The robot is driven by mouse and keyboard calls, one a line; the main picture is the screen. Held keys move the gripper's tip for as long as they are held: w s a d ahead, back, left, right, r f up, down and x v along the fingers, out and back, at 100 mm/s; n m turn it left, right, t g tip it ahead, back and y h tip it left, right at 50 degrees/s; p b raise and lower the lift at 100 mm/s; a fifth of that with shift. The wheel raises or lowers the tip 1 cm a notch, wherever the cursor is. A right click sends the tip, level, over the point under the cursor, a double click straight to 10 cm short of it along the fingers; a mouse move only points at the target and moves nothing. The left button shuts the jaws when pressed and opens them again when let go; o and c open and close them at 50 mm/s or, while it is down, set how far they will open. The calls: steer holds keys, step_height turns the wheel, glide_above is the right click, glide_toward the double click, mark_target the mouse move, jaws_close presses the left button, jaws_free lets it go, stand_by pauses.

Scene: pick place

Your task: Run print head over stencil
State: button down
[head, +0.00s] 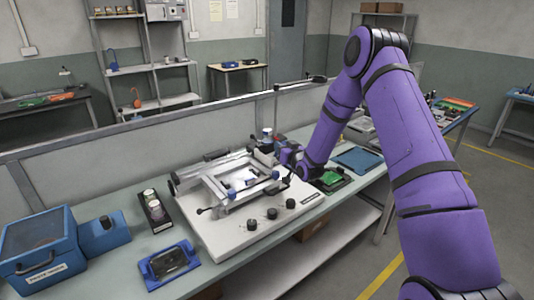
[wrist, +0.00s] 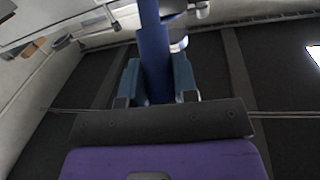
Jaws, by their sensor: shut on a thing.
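The stencil printer (head: 250,215) is a white-based machine on the bench, with a metal frame over a pale stencil area (head: 240,180). The print head's rails and bars cross above it, with small blue knobs. My gripper (head: 288,160) is at the right end of the machine, small and partly hidden by its own wrist in the head view. In the wrist view my gripper (wrist: 158,85) has its two blue-teal fingers closed around an upright blue handle (wrist: 153,50). Where this handle joins the print head is not clear.
A blue box (head: 40,245), a dark tray of small jars (head: 153,210) and a blue-framed device (head: 168,262) stand left of the printer. A green board (head: 331,178) and a blue mat (head: 358,159) lie to the right. A low partition (head: 110,160) runs behind.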

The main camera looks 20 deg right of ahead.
steer(key=shift+w+d+r, duration=0.1)
steer(key=shift+w+d, duration=0.05)
steer(key=shift+d, duration=0.4)
steer(key=shift+w+d, duration=0.15)
steer(key=shift+d, duration=0.35)
steer(key=c, duration=0.9)
jaws_free()
steer(key=shift+d, duration=0.1)
steer(key=shift+s, duration=0.1)
steer(key=s, duration=0.3)
steer(key=s+d, duration=0.1)
steer(key=s, duration=0.6)
steer(key=shift+s+d, duration=0.25)
